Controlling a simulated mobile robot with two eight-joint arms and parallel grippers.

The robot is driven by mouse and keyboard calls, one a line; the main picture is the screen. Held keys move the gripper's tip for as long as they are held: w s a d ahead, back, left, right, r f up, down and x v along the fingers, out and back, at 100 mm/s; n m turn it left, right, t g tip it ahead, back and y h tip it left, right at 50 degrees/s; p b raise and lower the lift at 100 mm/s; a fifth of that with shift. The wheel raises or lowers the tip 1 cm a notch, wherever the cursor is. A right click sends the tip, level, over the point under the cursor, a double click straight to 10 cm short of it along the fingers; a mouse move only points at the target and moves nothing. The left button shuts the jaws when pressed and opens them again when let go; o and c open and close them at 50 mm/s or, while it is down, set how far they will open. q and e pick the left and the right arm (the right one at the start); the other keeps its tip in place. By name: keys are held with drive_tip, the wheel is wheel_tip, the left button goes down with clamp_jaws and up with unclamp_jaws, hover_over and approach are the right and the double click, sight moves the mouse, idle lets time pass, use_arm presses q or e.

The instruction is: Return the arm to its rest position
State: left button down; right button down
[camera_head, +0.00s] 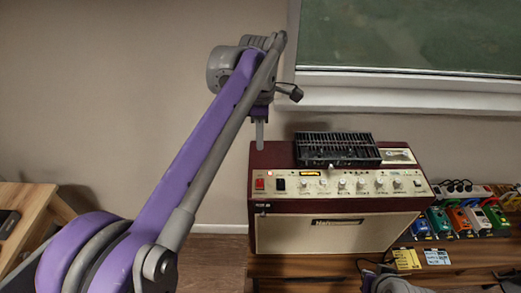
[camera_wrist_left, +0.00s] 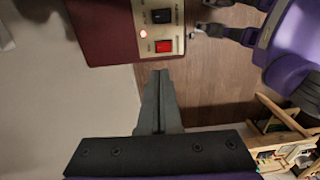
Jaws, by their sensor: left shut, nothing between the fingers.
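My left arm, purple and grey, reaches up from the lower left in the head view. My left gripper (camera_head: 259,144) points down at its end, just by the upper left corner of the amplifier (camera_head: 340,232). In the left wrist view the left gripper (camera_wrist_left: 160,75) has its fingers together and empty. It is below the amplifier's red switch (camera_wrist_left: 163,46) in that picture, with floor and wall behind. My right gripper (camera_wrist_left: 195,20) shows at the top right of the wrist view, with two dark fingers apart and nothing seen between them.
A black slotted unit (camera_head: 337,149) lies on top of the amplifier. Several coloured pedals (camera_head: 460,222) and small yellow and white cards (camera_head: 407,258) are to its right. A wooden table (camera_head: 25,215) stands at the left. The wall above the table is clear.

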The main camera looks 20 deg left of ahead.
use_arm(q)
drive_tip(key=shift+w+r, duration=0.15)
drive_tip(key=shift+r, duration=0.05)
idle(0.4)
drive_tip(key=s+a+f+m+t, duration=0.2)
drive_tip(key=s+f+m+t, duration=0.4)
drive_tip(key=s+f+m, duration=1.2)
drive_tip(key=s+m, duration=0.2)
drive_tip(key=m, duration=0.1)
drive_tip(key=shift+a, duration=0.3)
